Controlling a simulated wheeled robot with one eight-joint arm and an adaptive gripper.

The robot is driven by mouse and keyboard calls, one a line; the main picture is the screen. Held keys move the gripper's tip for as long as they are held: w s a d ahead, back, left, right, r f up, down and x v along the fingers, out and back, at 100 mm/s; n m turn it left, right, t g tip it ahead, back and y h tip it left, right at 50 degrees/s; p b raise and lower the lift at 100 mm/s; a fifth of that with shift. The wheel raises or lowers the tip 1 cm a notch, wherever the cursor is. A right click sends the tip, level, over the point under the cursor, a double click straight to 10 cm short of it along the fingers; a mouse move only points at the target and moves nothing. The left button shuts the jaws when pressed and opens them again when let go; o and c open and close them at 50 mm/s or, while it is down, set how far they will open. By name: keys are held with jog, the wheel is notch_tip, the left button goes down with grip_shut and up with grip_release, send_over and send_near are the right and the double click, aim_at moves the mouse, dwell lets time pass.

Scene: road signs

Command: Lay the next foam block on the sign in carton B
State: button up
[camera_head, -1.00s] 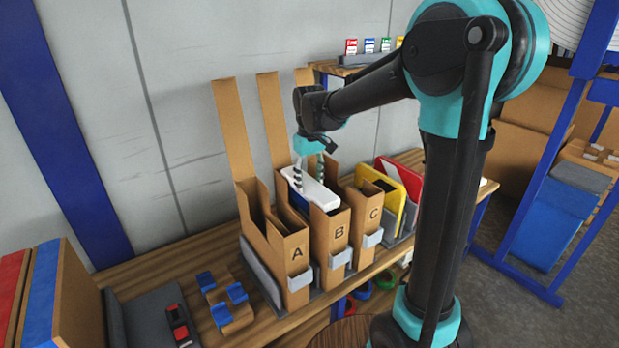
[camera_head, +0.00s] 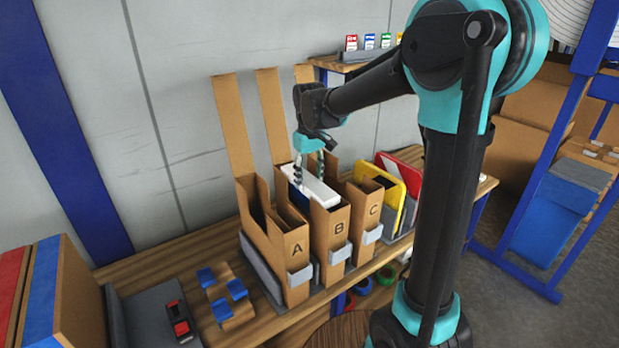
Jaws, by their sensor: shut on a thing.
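Carton B (camera_head: 330,236) stands upright between carton A (camera_head: 286,248) and carton C (camera_head: 366,214), its tall flap raised behind it. A white foam block (camera_head: 318,191) lies in the open top of carton B, with its upper part showing above the walls. My gripper (camera_head: 307,178) points down over carton B and is shut on the white foam block. Something dark blue (camera_head: 297,199) shows beneath the block at the left, perhaps part of the sign. The rest of the sign is hidden inside the carton.
Red and yellow signs (camera_head: 402,180) stand in a rack right of carton C. Blue clips (camera_head: 228,296) on a wooden block and a red-black tool (camera_head: 180,325) lie at front left. A small shelf (camera_head: 362,57) is behind my arm.

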jog(key=shift+f, duration=0.8)
dwell(0.5)
jog(key=o, duration=0.9)
jog(key=shift+c, duration=0.2)
notch_tip(320, 180, up, 12)
dwell(0.3)
